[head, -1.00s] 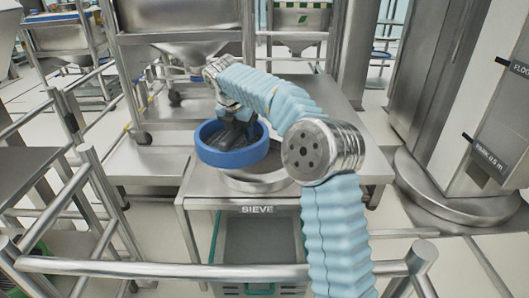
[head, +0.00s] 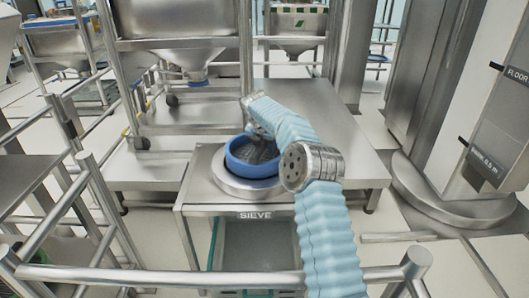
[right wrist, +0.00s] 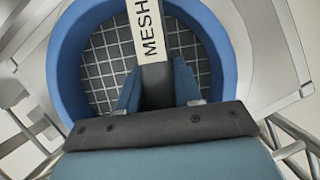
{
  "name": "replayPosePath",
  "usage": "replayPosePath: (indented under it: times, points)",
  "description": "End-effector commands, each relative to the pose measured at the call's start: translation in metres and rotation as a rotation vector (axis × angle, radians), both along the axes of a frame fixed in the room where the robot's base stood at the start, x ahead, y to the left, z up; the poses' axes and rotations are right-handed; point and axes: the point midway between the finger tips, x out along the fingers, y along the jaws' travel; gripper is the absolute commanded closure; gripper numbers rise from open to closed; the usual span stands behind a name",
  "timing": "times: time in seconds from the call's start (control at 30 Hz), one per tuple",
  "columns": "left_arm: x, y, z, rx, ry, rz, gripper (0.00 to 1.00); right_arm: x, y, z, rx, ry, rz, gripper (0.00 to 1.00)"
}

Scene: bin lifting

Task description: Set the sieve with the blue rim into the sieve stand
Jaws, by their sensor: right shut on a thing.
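The sieve has a thick blue rim (head: 247,168) and a dark wire mesh. The rim (right wrist: 66,62) and mesh (right wrist: 100,75) also show in the right wrist view, with a bar marked MESH (right wrist: 150,30) across the top. My right gripper (head: 262,143) is shut on this bar, its fingers (right wrist: 157,90) on either side of it. The sieve stand is a round steel ring (head: 226,184) on the table. The sieve lies within its outline, roughly level; I cannot tell whether it rests fully in it. My left gripper is out of view.
A hopper (head: 180,60) on a frame stands at the back left. A steel railing (head: 200,276) crosses the front. A large steel column (head: 450,110) stands at the right.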

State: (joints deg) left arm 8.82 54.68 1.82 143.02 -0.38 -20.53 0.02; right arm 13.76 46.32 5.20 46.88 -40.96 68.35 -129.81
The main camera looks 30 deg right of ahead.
Motion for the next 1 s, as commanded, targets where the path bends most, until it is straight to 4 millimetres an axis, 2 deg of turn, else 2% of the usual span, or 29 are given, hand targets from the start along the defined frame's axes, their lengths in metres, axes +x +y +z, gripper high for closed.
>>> replayPosePath:
  times: [0.1, 0.17, 0.9, 0.93, 1.0]
  points:
    - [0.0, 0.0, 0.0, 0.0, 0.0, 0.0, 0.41, -0.001, 0.001, -0.02, 0.001, 0.003, 0.001, 1.0]
    - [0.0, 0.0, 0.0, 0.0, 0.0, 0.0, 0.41, -0.001, 0.001, -0.024, 0.002, 0.0, 0.0, 1.0]
    - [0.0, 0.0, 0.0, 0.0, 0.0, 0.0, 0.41, 0.0, 0.001, -0.036, 0.002, -0.001, 0.001, 1.0]
    - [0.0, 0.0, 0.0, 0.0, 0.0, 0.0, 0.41, -0.001, 0.001, -0.037, 0.002, 0.001, 0.001, 0.61]
    - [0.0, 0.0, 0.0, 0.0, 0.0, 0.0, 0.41, -0.001, 0.001, -0.037, 0.002, 0.001, 0.001, 0.5]
